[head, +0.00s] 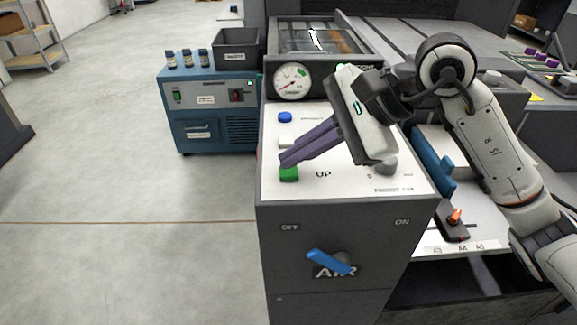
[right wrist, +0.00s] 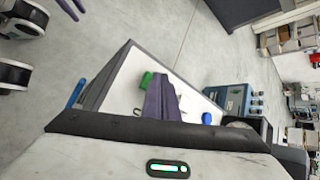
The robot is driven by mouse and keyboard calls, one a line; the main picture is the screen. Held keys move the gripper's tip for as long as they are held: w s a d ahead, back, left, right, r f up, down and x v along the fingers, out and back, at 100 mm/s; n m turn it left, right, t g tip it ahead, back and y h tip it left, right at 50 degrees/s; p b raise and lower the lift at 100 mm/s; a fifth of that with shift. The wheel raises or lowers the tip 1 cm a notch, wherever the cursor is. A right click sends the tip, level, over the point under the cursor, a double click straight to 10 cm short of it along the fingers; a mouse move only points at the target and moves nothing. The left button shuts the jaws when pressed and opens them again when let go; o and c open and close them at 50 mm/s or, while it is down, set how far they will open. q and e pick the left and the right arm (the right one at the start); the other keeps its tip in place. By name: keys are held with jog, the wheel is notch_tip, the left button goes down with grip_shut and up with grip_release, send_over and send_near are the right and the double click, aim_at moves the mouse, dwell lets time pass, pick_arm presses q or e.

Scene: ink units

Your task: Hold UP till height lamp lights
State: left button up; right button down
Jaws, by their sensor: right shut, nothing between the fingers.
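The green UP button (head: 289,175) sits at the left of the white sloped top of the grey control cabinet (head: 330,180), beside the printed word UP. My right gripper (head: 285,161) comes in from the right, its purple fingers shut and empty, with the tips at the button's upper edge. I cannot tell whether they press it. In the right wrist view the green button (right wrist: 146,79) shows right beside the fingertips (right wrist: 158,80). A blue button (head: 285,117) is farther back on the panel. I cannot make out a lit height lamp.
A round gauge (head: 292,82) stands behind the panel. A blue AIR lever (head: 328,262) is on the cabinet front, between OFF and ON. A blue unit (head: 208,110) with small bottles and a dark bin (head: 237,50) stands to the left. The floor at left is clear.

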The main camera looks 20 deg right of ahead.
aim_at(296, 171)
jog(key=shift+r, duration=0.5)
notch_tip(296, 171, up, 5)
jog(key=p, duration=0.3)
jog(key=shift+p, duration=0.35)
